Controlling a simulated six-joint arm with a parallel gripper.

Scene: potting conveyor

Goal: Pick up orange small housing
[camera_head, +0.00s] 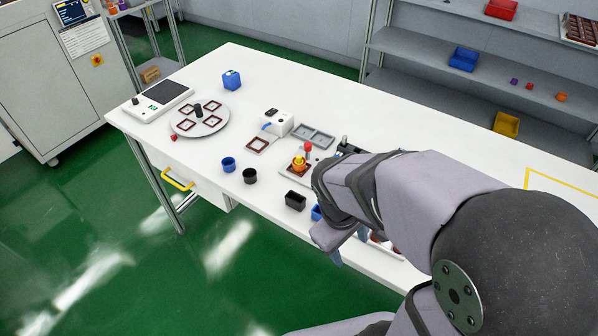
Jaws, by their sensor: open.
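My gripper (348,246) hangs over the near edge of the white table, largely hidden by my own arm; its jaws are open. Below it, a tray with dark red parts (380,240) shows only in pieces, so I cannot tell what else lies there. No orange small housing shows clearly near the jaws. A small orange piece (561,97) sits on the rear right shelf. An orange-yellow part (299,166) is on a fixture left of my arm, beside a red-topped post; I cannot tell whether either is the housing.
The white table (440,115) holds a round plate (212,122) with square frames, a blue cup (228,164), a black cup (250,175), a black bin (295,200) and a blue bin (316,212) close to my gripper. The table's back right is clear.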

